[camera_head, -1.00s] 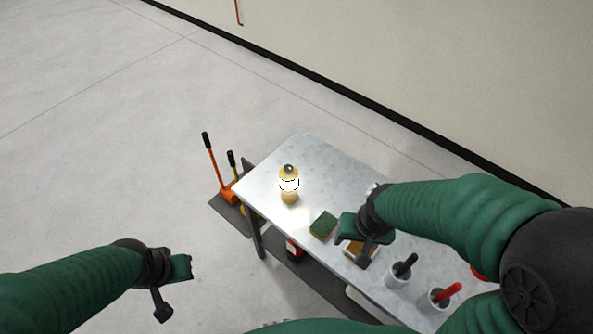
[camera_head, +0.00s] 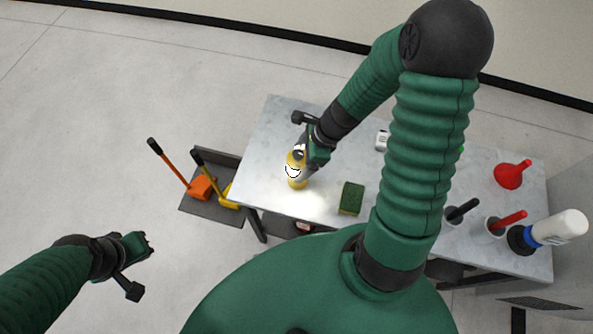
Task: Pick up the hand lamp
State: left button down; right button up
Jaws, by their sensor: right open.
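The hand lamp (camera_head: 296,182) is a yellow upright body with a white band, standing on the left part of the grey table. A bright patch of light lies on the tabletop beside it. My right gripper (camera_head: 307,138) is open, right at the lamp's upper part, and partly covers its top. I cannot tell whether the jaws touch it. My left gripper (camera_head: 138,268) is open and empty above the floor, left of the table and well apart from it.
A green sponge (camera_head: 352,198) lies right of the lamp. A red funnel (camera_head: 510,175), black and red handled tools in cups and a white bottle (camera_head: 560,228) stand at the table's right end. Orange (camera_head: 200,187) and yellow tools rest on a low dark shelf at left.

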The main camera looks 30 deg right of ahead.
jog(key=x, duration=0.3)
jog(key=b+x, duration=0.1)
jog(key=shift+w+d+f, duration=0.2)
jog(key=shift+w+f, duration=0.1)
jog(key=shift+w+a+f, duration=0.15)
jog(key=shift+a, duration=0.25)
jog(key=shift+c, duration=0.2)
jog(key=shift+a+r, duration=0.1)
jog(key=shift+r, duration=0.2)
jog(key=c, duration=0.5)
jog(key=shift+d+f, duration=0.1)
jog(key=shift+d, duration=0.15)
jog(key=c, duration=1.3)
jog(key=shift+o, duration=0.2)
